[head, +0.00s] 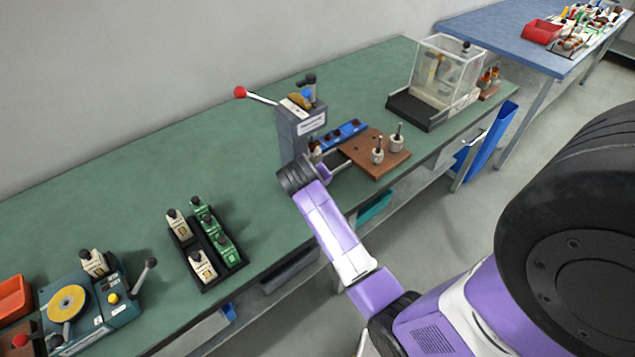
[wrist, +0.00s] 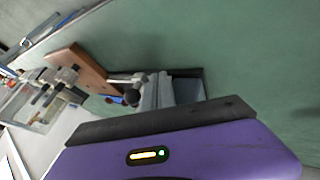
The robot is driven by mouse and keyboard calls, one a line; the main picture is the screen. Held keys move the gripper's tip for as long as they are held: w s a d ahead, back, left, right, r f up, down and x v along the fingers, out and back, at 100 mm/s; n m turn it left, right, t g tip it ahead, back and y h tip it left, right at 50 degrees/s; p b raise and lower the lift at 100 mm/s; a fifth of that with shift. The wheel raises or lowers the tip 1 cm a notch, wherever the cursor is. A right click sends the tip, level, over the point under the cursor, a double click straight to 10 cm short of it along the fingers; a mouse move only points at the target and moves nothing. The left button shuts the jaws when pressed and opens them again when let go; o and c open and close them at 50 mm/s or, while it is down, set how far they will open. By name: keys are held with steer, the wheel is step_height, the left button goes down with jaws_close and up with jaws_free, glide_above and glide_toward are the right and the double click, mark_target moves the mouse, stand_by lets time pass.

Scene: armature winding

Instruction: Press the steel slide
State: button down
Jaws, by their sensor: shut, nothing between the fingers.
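The grey bench press (head: 300,125) stands on the green bench, with a red-knobbed lever reaching left. I cannot pick out its steel slide with certainty, as my wrist and gripper cover the lower front. My gripper is at the foot of the press, beside the wooden board. In the wrist view my gripper's fingers (wrist: 156,82) are together and empty. A pale grey block with a dark edge (wrist: 188,88) lies right beside them. Whether the fingers touch anything I cannot tell.
A wooden board (head: 375,166) with metal posts and a blue strip (head: 340,134) lie right of the press. A clear box (head: 446,72) stands farther right. A black tray (head: 212,270) of parts and a teal winder (head: 110,312) stand left. Bench between tray and press is clear.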

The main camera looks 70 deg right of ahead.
steer(key=shift+s+d, duration=0.25)
steer(key=shift+d, duration=0.1)
steer(key=shift+d, duration=0.1)
steer(key=s+d, duration=0.1)
steer(key=d, duration=0.1)
steer(key=s+d+p, duration=0.1)
steer(key=s+d, duration=0.1)
steer(key=d, duration=0.1)
steer(key=s+d, duration=0.2)
steer(key=d, duration=0.1)
steer(key=shift+s, duration=0.1)
